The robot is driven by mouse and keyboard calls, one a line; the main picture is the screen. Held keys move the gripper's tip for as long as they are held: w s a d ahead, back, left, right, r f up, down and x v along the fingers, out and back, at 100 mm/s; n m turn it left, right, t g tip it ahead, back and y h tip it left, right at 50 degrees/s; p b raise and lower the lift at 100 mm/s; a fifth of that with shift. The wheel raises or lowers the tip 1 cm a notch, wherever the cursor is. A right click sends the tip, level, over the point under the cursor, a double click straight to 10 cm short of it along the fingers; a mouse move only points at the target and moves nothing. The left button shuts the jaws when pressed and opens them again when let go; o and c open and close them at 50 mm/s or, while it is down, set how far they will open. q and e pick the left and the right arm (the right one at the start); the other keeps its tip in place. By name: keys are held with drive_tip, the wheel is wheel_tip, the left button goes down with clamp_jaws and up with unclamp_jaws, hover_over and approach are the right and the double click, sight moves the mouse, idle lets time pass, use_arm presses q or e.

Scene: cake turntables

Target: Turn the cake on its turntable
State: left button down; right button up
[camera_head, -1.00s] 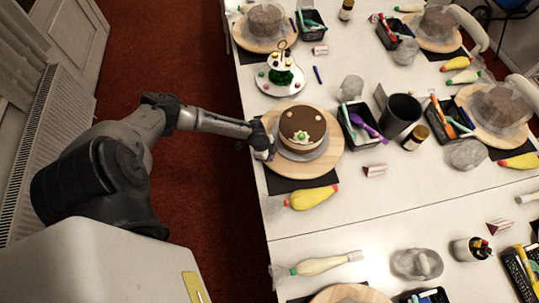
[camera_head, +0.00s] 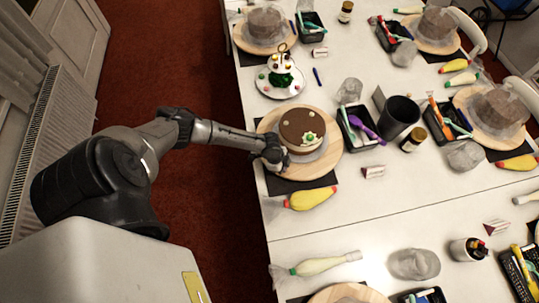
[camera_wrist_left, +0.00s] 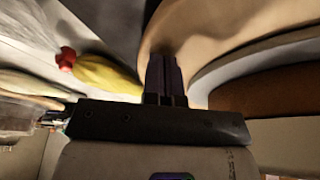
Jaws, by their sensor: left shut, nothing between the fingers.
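The round cake (camera_head: 300,126), with a brown top and a green and white decoration, sits on a grey plate on the wooden turntable (camera_head: 322,165). My left gripper (camera_head: 274,160) is shut and empty at the turntable's lower-left rim, beside the cake. In the left wrist view, the shut fingers (camera_wrist_left: 165,75) overlap the wooden turntable (camera_wrist_left: 225,28). The cake's brown side (camera_wrist_left: 265,95) shows to their right, apart from the fingertips. I cannot tell whether the fingers touch the wood. The right gripper is not in view.
A yellow piping bag (camera_head: 310,199) lies below the turntable; it also shows in the left wrist view (camera_wrist_left: 105,75). A black tool box (camera_head: 355,128) and dark cup (camera_head: 398,117) stand to the right. A tiered cupcake stand (camera_head: 280,78) is above.

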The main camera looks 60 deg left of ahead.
sight(310, 176)
use_arm(q)
drive_tip(key=w+d, duration=0.3)
drive_tip(key=shift+w+d, duration=0.1)
drive_tip(key=shift+d, duration=0.3)
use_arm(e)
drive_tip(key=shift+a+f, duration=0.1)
use_arm(q)
drive_tip(key=shift+w+d+f+b, duration=0.1)
drive_tip(key=shift+w+d+b, duration=0.15)
drive_tip(key=shift+w+b, duration=0.15)
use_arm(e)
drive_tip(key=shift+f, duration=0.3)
use_arm(q)
drive_tip(key=w+d+b, duration=0.1)
drive_tip(key=w, duration=0.1)
drive_tip(key=w+d, duration=0.1)
drive_tip(key=shift+w+d+b, duration=0.1)
drive_tip(key=shift+w+b, duration=0.25)
drive_tip(key=shift+w, duration=0.05)
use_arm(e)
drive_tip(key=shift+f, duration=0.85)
use_arm(q)
drive_tip(key=shift+w+d, duration=0.25)
drive_tip(key=shift+w, duration=0.15)
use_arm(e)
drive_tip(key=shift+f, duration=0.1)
